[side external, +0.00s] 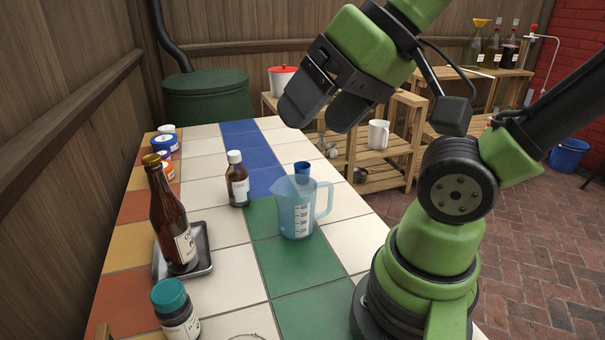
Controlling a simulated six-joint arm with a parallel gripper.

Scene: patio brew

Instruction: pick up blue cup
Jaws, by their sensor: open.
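I cannot tell whether the two touch. My gripper (319,113) hangs in the air above the far part of the table, higher in the picture than the cup. Its two black fingers are apart, with nothing seen between them.
A brown bottle with a white cap (238,180) stands left of the jug. A taller brown bottle (172,222) stands on a metal tray (204,262). A teal-capped jar (176,310) is at the front. The blue tiles (256,155) at the back are mostly clear.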

